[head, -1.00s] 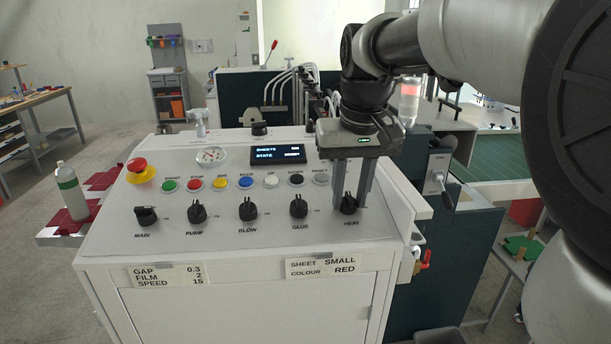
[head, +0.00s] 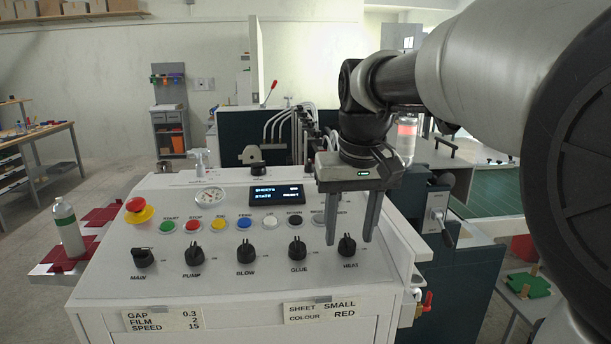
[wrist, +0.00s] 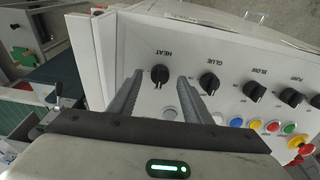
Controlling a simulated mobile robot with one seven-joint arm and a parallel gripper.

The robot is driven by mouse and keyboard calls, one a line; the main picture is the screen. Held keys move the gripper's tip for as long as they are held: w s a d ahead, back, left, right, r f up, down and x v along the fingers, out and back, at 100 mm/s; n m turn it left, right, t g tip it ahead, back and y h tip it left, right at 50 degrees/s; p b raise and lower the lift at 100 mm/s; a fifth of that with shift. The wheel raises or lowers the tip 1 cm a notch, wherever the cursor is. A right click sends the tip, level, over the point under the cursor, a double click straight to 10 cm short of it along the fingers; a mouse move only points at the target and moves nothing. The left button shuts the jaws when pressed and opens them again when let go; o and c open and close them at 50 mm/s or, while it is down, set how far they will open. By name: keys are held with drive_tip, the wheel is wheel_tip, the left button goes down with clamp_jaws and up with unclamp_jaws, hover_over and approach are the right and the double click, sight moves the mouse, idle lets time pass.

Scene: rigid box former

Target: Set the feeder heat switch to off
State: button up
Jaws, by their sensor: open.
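The heat switch is a black rotary knob (head: 347,246) above the label HEAT, at the right end of the panel's lower row. Its ridge points roughly up the panel in the head view; the small mark beside it is too small to read. It also shows in the wrist view (wrist: 160,75), upside down. My gripper (head: 349,241) is open and points down over the panel's right side. In the wrist view its fingertips (wrist: 160,78) appear on either side of the heat knob, with gaps. I cannot tell how far above the panel they are.
The glue knob (head: 297,247) is the nearest neighbour on the left, then blow, pump and main (head: 143,258). A row of coloured buttons and a display (head: 277,195) sit behind. A red emergency stop (head: 137,206) is at far left. A raised white edge (head: 402,235) bounds the panel's right.

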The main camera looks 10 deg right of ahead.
drive_tip(key=p+v, duration=0.2)
drive_tip(key=v, duration=1.3)
drive_tip(key=shift+s+r, duration=0.2)
drive_tip(key=shift+r, duration=0.1)
drive_tip(key=s+f+t+p, duration=0.1)
drive_tip(key=s+f+t, duration=0.2)
drive_tip(key=s+f, duration=1.1)
wheel_tip(320, 180, down, 5)
drive_tip(key=shift+s+r, duration=0.15)
drive_tip(key=shift+s, duration=0.15)
